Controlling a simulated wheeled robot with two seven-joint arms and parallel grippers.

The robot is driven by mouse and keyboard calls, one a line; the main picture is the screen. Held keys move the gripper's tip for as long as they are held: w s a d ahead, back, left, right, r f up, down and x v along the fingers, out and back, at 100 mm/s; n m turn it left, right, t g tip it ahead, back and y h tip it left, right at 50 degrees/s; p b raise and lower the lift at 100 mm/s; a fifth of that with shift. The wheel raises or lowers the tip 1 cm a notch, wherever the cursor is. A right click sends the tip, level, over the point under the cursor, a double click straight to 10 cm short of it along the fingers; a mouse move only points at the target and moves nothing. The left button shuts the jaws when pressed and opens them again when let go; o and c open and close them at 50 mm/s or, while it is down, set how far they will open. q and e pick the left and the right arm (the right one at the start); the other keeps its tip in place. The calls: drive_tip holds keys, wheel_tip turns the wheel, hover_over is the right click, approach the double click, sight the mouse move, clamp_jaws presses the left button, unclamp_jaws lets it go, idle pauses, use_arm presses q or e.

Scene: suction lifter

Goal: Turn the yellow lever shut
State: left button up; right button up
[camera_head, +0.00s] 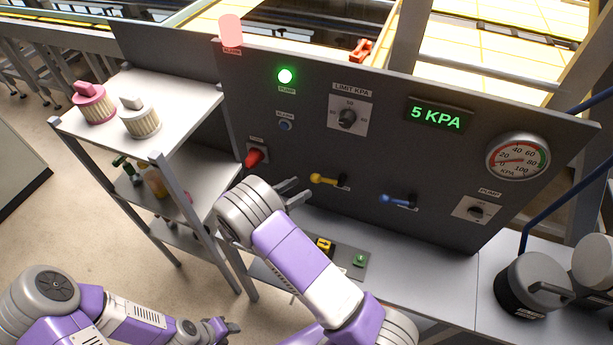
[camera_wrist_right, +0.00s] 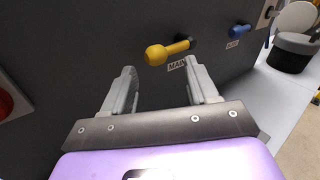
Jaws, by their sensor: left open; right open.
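The yellow lever (camera_head: 325,180) sticks out of the dark grey panel (camera_head: 300,130), its handle pointing left in the head view. In the right wrist view the yellow lever (camera_wrist_right: 168,50) lies just beyond the fingertips, above a label that reads MAIN. My right gripper (camera_head: 298,190) is open and empty, just left of the lever in the head view. Its two fingers (camera_wrist_right: 160,80) are spread apart and do not touch the lever. My left gripper (camera_head: 226,328) is open, low at the bottom left, away from the panel.
A blue lever (camera_head: 398,200) is right of the yellow one. A red knob (camera_head: 255,158) is to its left. The display (camera_head: 438,115) reads 5 KPA, and a green lamp (camera_head: 285,76) is lit. A shelf (camera_head: 185,85) with filters stands left. Dark canisters (camera_head: 525,285) stand right.

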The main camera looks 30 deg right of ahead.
sight(328, 179)
drive_tip(key=d, duration=0.3)
drive_tip(key=w+d, duration=0.1)
drive_tip(key=d, duration=0.1)
drive_tip(key=shift+f, duration=0.25)
drive_tip(key=shift+w, duration=0.1)
drive_tip(key=shift+a, duration=0.1)
clamp_jaws()
